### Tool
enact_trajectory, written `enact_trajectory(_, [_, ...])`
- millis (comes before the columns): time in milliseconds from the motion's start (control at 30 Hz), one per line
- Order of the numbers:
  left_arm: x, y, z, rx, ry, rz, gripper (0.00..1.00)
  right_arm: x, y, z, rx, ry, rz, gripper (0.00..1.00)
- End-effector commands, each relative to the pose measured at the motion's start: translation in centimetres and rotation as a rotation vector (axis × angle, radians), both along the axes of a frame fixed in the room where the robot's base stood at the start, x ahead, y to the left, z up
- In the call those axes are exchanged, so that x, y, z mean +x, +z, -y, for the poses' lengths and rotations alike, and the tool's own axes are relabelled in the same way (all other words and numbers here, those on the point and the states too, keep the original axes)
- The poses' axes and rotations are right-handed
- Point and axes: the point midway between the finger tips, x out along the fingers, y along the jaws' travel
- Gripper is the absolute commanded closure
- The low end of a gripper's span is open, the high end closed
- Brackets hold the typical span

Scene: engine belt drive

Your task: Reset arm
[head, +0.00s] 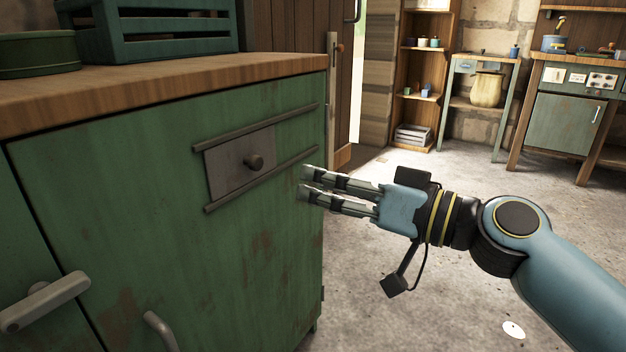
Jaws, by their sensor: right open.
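My right gripper (302,182) comes in from the right on its blue arm. Its fingers point left and it is open, with nothing between them. It shows in front of the right edge of the green cabinet (120,210). To the left of the fingertips is a grey sliding plate (228,165) with a round dark knob (254,162), set between two slanting rails on the cabinet front. The gripper looks apart from the knob. My left gripper is not in view.
The wooden cabinet top (160,85) holds a green slatted crate (165,30) and a round green tin (35,53). Cabinet handles (45,300) stick out at the lower left. Bare concrete floor (400,310) lies below the arm. Shelves and a workbench (565,110) stand at the back.

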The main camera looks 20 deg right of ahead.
Motion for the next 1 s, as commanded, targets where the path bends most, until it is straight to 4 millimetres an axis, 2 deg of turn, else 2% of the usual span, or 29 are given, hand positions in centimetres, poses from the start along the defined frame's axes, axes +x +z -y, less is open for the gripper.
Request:
enact_trajectory(367, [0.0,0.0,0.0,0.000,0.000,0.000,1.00,0.0,-0.1,0.0,0.000,0.000,-0.003,0.54])
enact_trajectory(467, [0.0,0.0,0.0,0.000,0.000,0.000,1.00,-1.1,-1.7,-0.1,0.007,-0.002,-0.041,0.54])
enact_trajectory(567, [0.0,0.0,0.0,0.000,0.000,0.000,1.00,-3.1,-6.2,-0.1,-0.031,-0.019,-0.130,0.54])
enact_trajectory(667, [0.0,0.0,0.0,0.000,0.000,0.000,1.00,-6.4,-13.0,0.1,-0.152,-0.020,-0.273,0.54])
enact_trajectory(700, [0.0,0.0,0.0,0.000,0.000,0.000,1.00,-8.1,-15.9,0.2,-0.207,-0.016,-0.343,0.54])
enact_trajectory(767, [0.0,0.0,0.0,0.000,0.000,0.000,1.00,-11.0,-20.1,0.7,-0.289,-0.011,-0.453,0.54])
enact_trajectory(800, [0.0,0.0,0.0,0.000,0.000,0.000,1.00,-13.0,-22.8,1.1,-0.343,-0.007,-0.530,0.54])
enact_trajectory(900, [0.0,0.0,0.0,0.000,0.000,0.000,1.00,-18.3,-28.4,2.6,-0.475,-0.006,-0.716,0.54])
enact_trajectory(1000, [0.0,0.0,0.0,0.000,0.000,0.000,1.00,-22.9,-32.4,4.5,-0.591,-0.018,-0.875,0.54])
